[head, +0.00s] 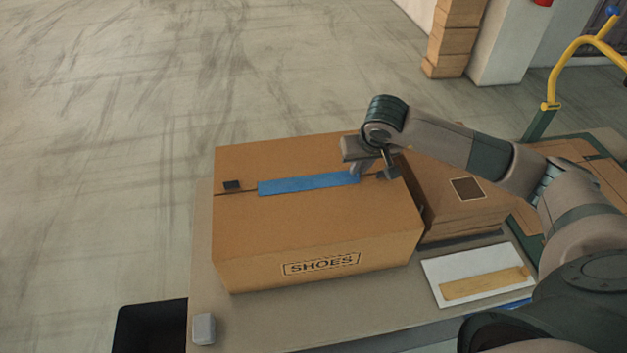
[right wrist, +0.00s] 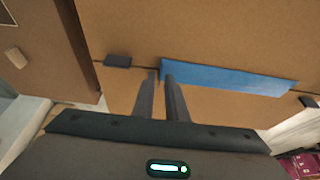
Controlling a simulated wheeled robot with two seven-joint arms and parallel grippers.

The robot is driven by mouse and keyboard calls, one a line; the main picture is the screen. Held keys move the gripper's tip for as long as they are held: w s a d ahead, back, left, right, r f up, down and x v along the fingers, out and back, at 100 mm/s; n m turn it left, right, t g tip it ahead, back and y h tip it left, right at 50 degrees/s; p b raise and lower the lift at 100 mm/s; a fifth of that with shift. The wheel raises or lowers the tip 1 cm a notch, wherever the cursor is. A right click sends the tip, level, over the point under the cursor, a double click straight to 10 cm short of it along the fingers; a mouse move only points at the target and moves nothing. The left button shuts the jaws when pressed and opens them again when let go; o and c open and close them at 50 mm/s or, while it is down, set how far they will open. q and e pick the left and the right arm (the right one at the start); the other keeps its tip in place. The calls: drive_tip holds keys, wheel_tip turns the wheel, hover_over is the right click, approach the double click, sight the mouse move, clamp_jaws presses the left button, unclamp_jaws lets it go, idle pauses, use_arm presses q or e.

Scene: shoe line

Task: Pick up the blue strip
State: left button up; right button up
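The blue strip (head: 308,184) lies flat along the lid seam on top of a large brown shoe box. In the right wrist view the strip (right wrist: 225,77) runs off to the right from the fingers. My right gripper (head: 354,170) points down at the strip's right end in the head view. Its two fingers (right wrist: 160,78) are a narrow gap apart, with nothing clearly held between them. One fingertip overlaps the strip's end in the picture; whether it touches cannot be told. My left gripper is not in view.
The shoe box (head: 320,230) stands on a table (head: 240,310), with dark tabs (head: 232,185) at the seam ends. A second brown box (head: 455,210) stands right of it. A white pad with a tan strip (head: 485,285) lies in front. A yellow-handled frame (head: 560,80) rises behind right.

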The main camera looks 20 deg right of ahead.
clamp_jaws()
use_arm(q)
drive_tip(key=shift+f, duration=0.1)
use_arm(e)
drive_tip(key=shift+r, duration=0.1)
